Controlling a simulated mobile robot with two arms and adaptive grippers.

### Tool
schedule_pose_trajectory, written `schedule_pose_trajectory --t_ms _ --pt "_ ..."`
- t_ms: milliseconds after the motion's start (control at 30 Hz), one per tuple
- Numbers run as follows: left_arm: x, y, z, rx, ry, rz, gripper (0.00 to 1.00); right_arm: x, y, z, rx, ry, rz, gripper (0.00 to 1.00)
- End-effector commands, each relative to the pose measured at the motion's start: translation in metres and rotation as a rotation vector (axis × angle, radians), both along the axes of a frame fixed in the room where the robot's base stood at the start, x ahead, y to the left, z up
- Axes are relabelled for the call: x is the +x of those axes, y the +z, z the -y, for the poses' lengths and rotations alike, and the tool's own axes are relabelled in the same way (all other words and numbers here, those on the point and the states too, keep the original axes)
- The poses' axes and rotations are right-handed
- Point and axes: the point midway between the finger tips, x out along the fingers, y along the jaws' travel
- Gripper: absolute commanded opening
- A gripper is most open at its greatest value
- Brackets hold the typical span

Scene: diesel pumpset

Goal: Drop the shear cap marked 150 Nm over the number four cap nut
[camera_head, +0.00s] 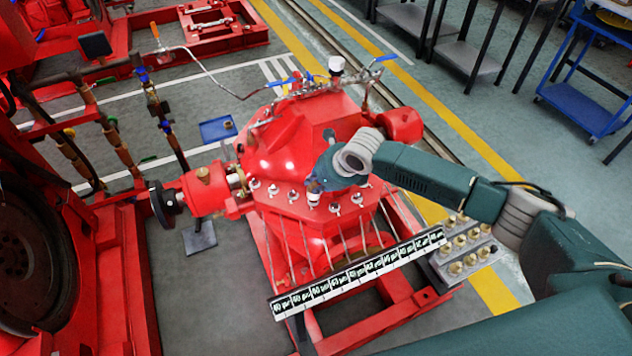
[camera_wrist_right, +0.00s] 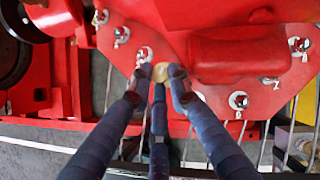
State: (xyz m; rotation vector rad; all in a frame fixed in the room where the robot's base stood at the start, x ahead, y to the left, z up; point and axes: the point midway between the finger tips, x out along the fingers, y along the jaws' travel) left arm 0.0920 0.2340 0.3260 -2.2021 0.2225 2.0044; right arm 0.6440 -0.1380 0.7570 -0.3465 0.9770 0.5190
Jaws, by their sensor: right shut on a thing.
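My right gripper (camera_head: 316,188) is over the front row of cap nuts on the red pump casing (camera_head: 300,150). In the right wrist view its fingers (camera_wrist_right: 165,80) are shut on a small brass-coloured cap (camera_wrist_right: 160,71); no marking on it can be read. The cap is at the casing edge, between one cap nut (camera_wrist_right: 146,53) on the left and another (camera_wrist_right: 239,100) on the right. Fingers and cap hide what lies directly below, so I cannot tell whether it touches a nut. My left gripper is not in view.
A black-and-white strip of Nm labels (camera_head: 355,272) runs along the front. A grey block with several brass caps (camera_head: 468,245) stands at its right end. Thin rods rise in front of the casing. A red valve (camera_head: 205,190) juts out left.

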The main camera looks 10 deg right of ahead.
Motion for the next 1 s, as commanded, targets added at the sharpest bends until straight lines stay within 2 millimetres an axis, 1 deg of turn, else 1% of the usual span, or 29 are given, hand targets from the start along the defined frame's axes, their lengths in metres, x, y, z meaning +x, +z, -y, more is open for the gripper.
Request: schedule_pose_trajectory --t_ms 900,933,1000 --pt "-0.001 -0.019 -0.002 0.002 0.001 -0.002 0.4 0.0 -0.028 0.0 0.001 0.0 0.001 0.0" --pt "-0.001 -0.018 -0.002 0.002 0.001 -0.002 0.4 0.001 -0.027 0.0 0.001 0.0 0.002 0.21" --pt "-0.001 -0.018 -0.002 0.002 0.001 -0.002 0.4 0.001 -0.027 0.0 0.0 0.0 0.001 0.35"
